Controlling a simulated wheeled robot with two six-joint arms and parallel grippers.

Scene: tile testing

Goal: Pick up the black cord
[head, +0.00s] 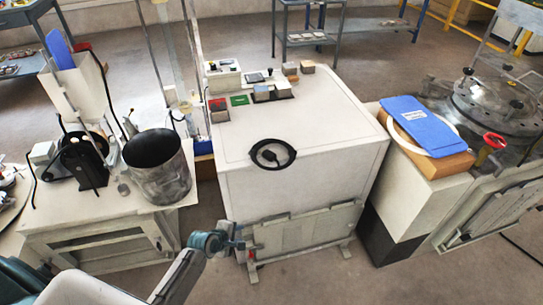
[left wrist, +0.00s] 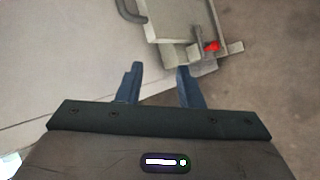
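The black cord (head: 273,154) lies loosely coiled, with a thicker dark piece in its middle, on the white top of the middle cabinet (head: 318,126). My left gripper (head: 238,238) is in front of and below the cabinet's top, apart from the cord and left of it. In the left wrist view its two dark blue fingers (left wrist: 158,82) stand apart with nothing between them. The cord does not show in the left wrist view. My right gripper is not in view.
Small blocks and devices (head: 262,92) sit at the cabinet's back edge. A blue pad (head: 418,124) lies on the right stand. The cabinet top around the cord is clear.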

